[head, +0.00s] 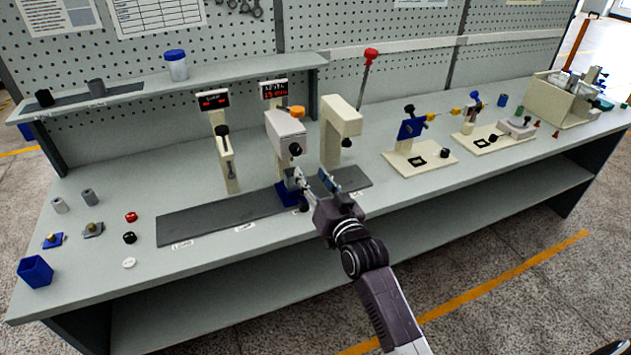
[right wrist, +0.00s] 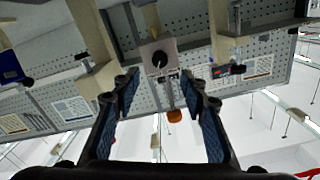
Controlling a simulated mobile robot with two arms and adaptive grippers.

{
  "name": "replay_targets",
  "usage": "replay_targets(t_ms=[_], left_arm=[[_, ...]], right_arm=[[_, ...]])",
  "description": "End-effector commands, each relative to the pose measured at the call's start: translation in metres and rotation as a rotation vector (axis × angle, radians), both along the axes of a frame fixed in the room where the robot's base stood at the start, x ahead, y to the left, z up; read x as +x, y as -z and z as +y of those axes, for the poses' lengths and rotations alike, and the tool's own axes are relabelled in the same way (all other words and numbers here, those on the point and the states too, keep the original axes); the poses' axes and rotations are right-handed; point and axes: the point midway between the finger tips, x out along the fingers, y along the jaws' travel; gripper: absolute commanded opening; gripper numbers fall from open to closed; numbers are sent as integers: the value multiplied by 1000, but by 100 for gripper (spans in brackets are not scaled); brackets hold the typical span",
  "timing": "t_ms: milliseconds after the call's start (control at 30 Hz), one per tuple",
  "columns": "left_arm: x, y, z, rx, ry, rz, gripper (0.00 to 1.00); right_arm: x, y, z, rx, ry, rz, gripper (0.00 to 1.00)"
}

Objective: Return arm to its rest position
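My right arm comes in from the lower right in the head view. In the right wrist view the right gripper (right wrist: 163,90) is also open, with the device's grey face (right wrist: 158,47) and orange knob (right wrist: 175,116) showing beyond the gap. I cannot tell whether a finger touches the device. My left arm is not in view.
A beige press with a red-knobbed lever (head: 342,118) stands just right of the gripper. A beige post with a display (head: 225,160) stands left. Two small fixtures (head: 415,160) (head: 480,140) stand further right. A dark mat (head: 205,222) lies below. Free room is in front of the bench.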

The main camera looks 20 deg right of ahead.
Motion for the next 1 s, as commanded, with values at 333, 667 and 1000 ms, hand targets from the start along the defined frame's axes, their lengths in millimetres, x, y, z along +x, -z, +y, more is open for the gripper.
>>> replay_targets(t_ms=[333, 667, 1000], left_arm=[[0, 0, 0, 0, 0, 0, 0], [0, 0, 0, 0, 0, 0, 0], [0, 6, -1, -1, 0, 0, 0]], right_arm=[[-17, 0, -1, 0, 0, 0, 40], [-17, 0, -1, 0, 0, 0, 40], [-34, 134, 9, -58, -21, 221, 40]])
